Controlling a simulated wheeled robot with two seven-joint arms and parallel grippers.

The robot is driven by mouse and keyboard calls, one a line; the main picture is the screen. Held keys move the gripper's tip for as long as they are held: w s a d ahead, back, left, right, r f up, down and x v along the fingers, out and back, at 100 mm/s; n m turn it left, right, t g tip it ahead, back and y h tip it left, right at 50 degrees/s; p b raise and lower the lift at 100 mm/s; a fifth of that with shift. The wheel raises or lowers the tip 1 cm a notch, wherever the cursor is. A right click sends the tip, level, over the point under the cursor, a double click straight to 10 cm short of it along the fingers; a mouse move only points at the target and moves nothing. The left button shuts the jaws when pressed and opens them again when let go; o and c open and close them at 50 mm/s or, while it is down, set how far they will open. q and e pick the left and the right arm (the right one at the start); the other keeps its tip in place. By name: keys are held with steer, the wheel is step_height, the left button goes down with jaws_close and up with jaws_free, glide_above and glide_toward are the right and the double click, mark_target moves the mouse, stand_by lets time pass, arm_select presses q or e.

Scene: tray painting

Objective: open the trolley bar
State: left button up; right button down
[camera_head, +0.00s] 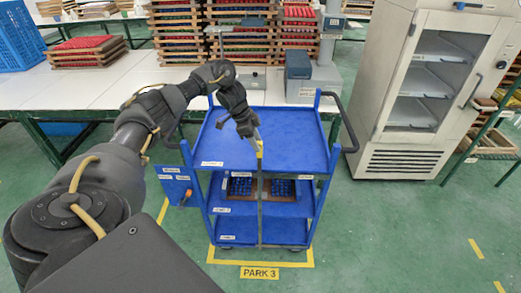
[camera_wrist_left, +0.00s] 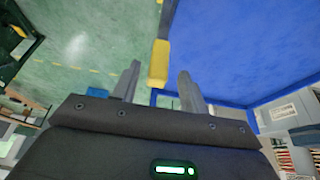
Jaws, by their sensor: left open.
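The blue trolley (camera_head: 275,122) stands on the green floor, with three shelves open at the front. Its bar (camera_head: 260,205) is a thin grey upright across the middle of the front, with a yellow grip (camera_head: 259,152) at the top. My left gripper (camera_head: 257,138) is at the yellow grip, over the front edge of the top shelf. In the left wrist view my left gripper (camera_wrist_left: 159,72) is open, and the yellow grip (camera_wrist_left: 158,62) shows between its fingers. I cannot tell whether a finger touches it. My right gripper is not in view.
Two boards with blue pieces (camera_head: 240,187) lie on the middle shelf behind the bar. A white cabinet (camera_head: 425,100) stands at the right. A long table (camera_head: 90,80) with tray stacks runs behind. The floor around the PARK 3 marking (camera_head: 260,272) is clear.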

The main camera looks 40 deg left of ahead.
mark_target(260, 157)
arm_select(q)
steer(key=shift+x, duration=1.15)
steer(key=shift+d+f+p, duration=0.1)
steer(key=shift+f+p, duration=0.2)
steer(key=shift+f, duration=0.05)
steer(key=shift+d+f, duration=0.15)
steer(key=shift+f, duration=0.3)
steer(key=shift+c, duration=0.2)
steer(key=c, duration=0.5)
jaws_close()
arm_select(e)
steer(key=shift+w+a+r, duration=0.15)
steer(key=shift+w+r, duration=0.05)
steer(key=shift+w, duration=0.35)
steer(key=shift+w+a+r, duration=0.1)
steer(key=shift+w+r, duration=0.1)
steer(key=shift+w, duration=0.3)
